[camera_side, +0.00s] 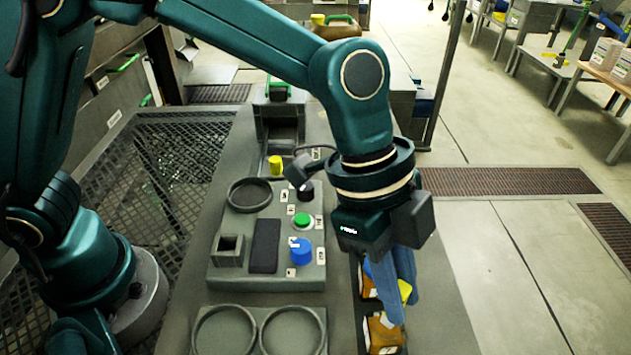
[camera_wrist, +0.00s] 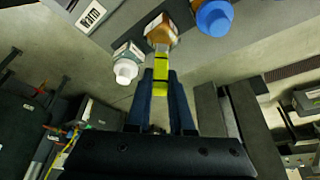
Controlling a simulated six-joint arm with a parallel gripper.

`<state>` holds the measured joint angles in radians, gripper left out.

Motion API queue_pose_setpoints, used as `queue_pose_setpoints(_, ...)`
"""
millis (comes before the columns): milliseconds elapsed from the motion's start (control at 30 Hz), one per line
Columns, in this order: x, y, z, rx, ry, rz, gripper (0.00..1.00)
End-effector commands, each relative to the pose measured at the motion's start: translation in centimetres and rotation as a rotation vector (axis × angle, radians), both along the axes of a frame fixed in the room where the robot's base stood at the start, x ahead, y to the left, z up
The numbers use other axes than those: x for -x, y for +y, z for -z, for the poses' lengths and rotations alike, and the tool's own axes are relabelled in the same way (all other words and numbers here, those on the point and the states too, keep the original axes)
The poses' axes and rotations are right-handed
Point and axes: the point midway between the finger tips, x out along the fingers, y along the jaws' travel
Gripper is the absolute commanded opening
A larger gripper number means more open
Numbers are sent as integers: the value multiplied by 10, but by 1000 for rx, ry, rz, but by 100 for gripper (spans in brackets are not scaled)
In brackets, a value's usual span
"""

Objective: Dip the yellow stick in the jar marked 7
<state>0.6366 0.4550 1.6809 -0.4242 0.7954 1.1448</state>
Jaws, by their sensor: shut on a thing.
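The yellow stick (camera_wrist: 160,68), with dark bands, is held between the blue fingers of my gripper (camera_wrist: 161,82). In the side view my gripper (camera_side: 392,292) points down over the rack at the right edge of the bench, with a bit of yellow (camera_side: 405,290) showing at its fingers. In the wrist view the stick's pale far end overlaps an amber jar (camera_wrist: 160,25) with a white label; I cannot tell whether it is inside. In the side view amber jars (camera_side: 383,333) stand in the rack, partly hidden by my gripper. I cannot read a 7 on any label.
A white-capped jar (camera_wrist: 126,69) and a blue knob or cap (camera_wrist: 214,18) are near the amber jar. The control panel (camera_side: 222,275) has a blue knob (camera_side: 299,251) and a green button (camera_side: 302,220). Two round holders (camera_side: 223,334) are in front. A label (camera_wrist: 92,14) reads "warm".

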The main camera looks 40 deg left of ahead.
Motion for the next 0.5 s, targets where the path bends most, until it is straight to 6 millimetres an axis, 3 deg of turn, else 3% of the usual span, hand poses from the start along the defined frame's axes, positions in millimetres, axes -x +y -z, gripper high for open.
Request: queue_pose_setpoints(500,0,0,5,0,0,0,0)
